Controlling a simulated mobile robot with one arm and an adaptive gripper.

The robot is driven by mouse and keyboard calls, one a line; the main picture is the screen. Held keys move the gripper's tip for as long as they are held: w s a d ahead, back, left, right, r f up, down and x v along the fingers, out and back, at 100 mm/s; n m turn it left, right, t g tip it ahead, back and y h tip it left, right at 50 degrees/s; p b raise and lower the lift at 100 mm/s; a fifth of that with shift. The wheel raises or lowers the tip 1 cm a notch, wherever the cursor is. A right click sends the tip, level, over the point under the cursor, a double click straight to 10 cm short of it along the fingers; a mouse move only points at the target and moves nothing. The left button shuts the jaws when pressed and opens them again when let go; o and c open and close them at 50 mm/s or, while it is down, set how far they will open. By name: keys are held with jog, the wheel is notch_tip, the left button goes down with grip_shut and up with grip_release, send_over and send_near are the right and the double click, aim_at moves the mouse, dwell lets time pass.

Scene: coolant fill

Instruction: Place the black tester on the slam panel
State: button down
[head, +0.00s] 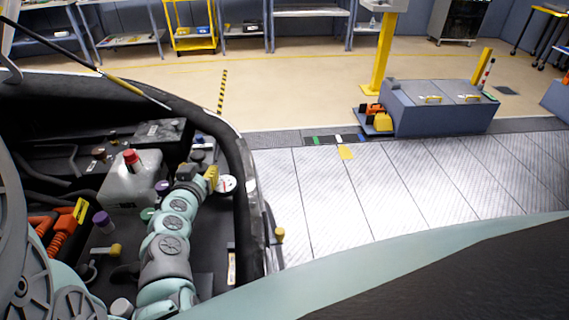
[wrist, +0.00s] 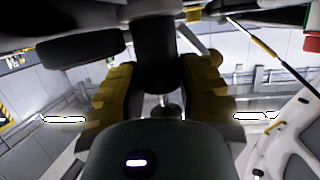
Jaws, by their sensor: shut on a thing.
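My gripper (head: 212,178), with yellow fingers, is over the front part of the open engine bay in the head view. In the wrist view my gripper (wrist: 157,85) is shut on a dark upright piece (wrist: 155,45), which I take to be the black tester. Its far end is cut off or hidden. A white round dial with a red mark (head: 227,184) shows just right of the fingers in the head view; I cannot tell whether it belongs to the tester. The slam panel (head: 242,190) appears as the dark curved strip along the bay's front edge, close beside my gripper.
A translucent tank with a red cap (head: 131,172) and orange hoses (head: 62,232) lie left of my arm. A prop rod (head: 120,80) crosses above the bay. Ribbed floor plates (head: 350,190) are clear; a grey-blue box (head: 440,112) stands beyond.

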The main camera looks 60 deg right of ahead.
jog(key=shift+s, duration=0.1)
jog(key=shift+f, duration=0.1)
jog(key=c, duration=0.7)
grip_release()
jog(key=shift+b+v, duration=1.65)
jog(key=shift+v, duration=4.4)
